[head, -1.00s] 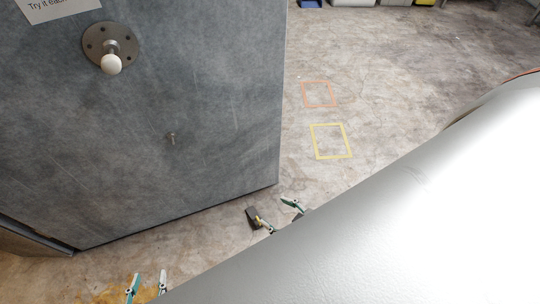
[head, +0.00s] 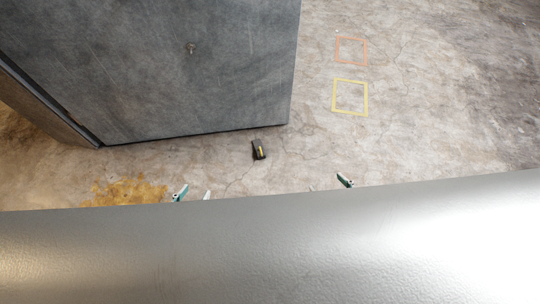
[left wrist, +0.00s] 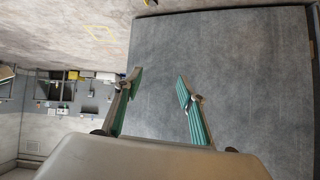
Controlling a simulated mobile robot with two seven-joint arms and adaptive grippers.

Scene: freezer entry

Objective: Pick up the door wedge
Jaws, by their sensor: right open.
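The door wedge (head: 259,149) is a small dark block with a yellow stripe, lying on the floor just in front of the grey door's lower edge. A small dark and yellow piece at the top edge of the left wrist view (left wrist: 150,3) looks like it. My left gripper (head: 194,194) is open and empty, left of the wedge and nearer to me. The left wrist view shows its green-padded fingers (left wrist: 159,80) spread before the door. My right gripper (head: 328,184) is open, right of the wedge and nearer to me, apart from it. Its lower parts are hidden.
The grey door (head: 170,70) stands close behind the wedge. A yellow taped square (head: 350,97) and an orange one (head: 352,51) mark the floor at right. An ochre stain (head: 125,191) lies at left. Floor around the wedge is clear.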

